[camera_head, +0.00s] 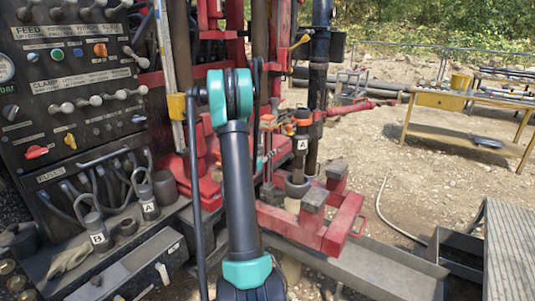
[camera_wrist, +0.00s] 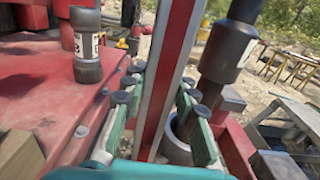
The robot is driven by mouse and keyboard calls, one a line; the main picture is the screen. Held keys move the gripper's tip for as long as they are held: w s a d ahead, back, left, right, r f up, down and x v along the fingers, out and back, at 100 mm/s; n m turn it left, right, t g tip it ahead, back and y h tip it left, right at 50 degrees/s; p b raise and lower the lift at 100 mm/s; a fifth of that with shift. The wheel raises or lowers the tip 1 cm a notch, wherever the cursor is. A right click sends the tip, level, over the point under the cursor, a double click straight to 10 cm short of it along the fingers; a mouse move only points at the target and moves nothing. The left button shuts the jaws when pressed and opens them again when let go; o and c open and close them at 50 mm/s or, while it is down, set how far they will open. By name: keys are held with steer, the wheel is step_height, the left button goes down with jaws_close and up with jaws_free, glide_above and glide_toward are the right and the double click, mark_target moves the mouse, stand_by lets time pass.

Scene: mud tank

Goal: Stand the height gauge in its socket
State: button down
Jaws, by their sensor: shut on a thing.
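My gripper (camera_wrist: 162,115), with green fingers and dark round pads, is shut on an upright post in the wrist view. The post has a red face and pale edges, and I take it for the height gauge (camera_wrist: 174,70). It leans a little in that view and its lower end is hidden by my gripper. In the head view my own arm mostly hides my gripper and the gauge. No empty socket for the gauge can be made out. A round grey collar (camera_wrist: 174,147) shows beside and partly behind the right finger.
A thick dark rod (camera_wrist: 228,45) stands close right of the gauge. A dark labelled cylinder (camera_wrist: 86,48) stands on a red plate (camera_wrist: 50,95) at left. The control panel (camera_head: 75,75) is at far left. A yellow workbench (camera_head: 440,100) stands far right.

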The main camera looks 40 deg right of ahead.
steer(key=shift+f, duration=0.5)
stand_by(0.5)
steer(key=c, duration=1.1)
jaws_free()
steer(key=v, duration=0.7)
steer(key=shift+s+a, duration=0.1)
steer(key=shift+a, duration=0.1)
